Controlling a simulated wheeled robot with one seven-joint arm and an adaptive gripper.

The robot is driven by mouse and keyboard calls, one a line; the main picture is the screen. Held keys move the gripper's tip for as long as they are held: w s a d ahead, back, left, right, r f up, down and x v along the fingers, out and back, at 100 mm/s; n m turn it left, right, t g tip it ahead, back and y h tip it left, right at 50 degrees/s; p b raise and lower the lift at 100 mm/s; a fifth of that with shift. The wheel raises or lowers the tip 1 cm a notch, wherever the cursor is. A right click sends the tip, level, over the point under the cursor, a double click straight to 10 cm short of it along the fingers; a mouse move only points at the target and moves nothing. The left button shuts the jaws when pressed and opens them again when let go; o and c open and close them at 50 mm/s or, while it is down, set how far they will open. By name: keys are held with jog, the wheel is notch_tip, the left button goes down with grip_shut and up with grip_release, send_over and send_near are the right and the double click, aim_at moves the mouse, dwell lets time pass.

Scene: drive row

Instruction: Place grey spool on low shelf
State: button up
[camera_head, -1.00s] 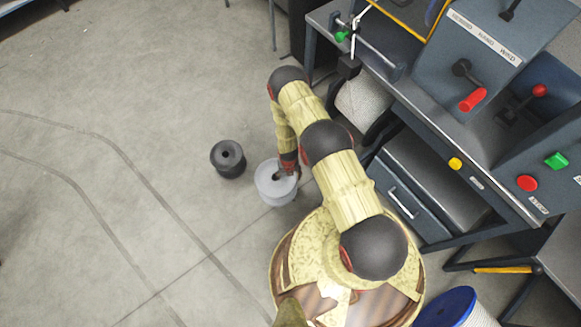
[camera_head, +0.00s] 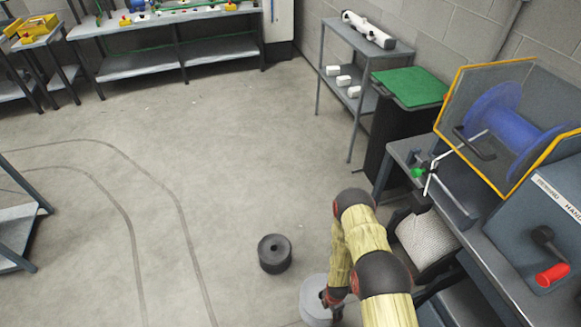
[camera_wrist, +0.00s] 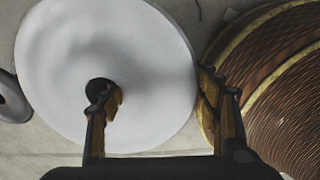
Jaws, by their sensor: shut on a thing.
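The grey spool (camera_head: 316,299) is at the bottom of the head view, at my gripper (camera_head: 333,298). In the wrist view the pale grey spool (camera_wrist: 130,50) fills the upper left. One finger of my gripper (camera_wrist: 155,105) goes into its centre hole and the other lies outside its rim, so the gripper is shut on the spool's flange. Whether the spool touches the floor is hard to tell. A grey shelf unit (camera_head: 365,47) stands at the back against the wall. White blocks lie on its lower board (camera_head: 352,103), and a white tube lies on its top.
A dark spool (camera_head: 275,254) stands on the floor left of the grey spool. A green-topped bin (camera_head: 410,88) stands right of the shelf unit. The winding machine bench (camera_head: 500,262) lines the right side. A workbench (camera_head: 165,60) runs along the back.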

notch_tip(320, 180, up, 7)
jog(key=m, duration=0.8)
jog(key=shift+s+m, duration=0.1)
jog(key=shift+m, duration=0.3)
jog(key=w+r+m, duration=0.1)
jog(key=r+m, duration=0.2)
jog(key=r, duration=0.2)
jog(key=w+r+m, duration=0.2)
jog(key=r+m, duration=0.1)
jog(key=r, duration=0.2)
jog(key=w+r+m, duration=0.1)
jog(key=r+m, duration=0.2)
jog(key=r, duration=0.1)
jog(key=shift+w+d+r+m, duration=0.15)
jog(key=shift+d+r+m, duration=0.15)
jog(key=shift+r, duration=0.1)
grip_shut()
jog(key=w+r+m, duration=0.2)
jog(key=w+r, duration=0.2)
jog(key=r, duration=1)
jog(key=w+d+r+m, duration=0.1)
jog(key=w+r, duration=0.4)
jog(key=r, duration=0.9)
jog(key=shift+w+m+p, duration=0.25)
jog(key=shift+m+p, duration=0.2)
jog(key=shift+m, duration=0.35)
jog(key=shift+d, duration=0.1)
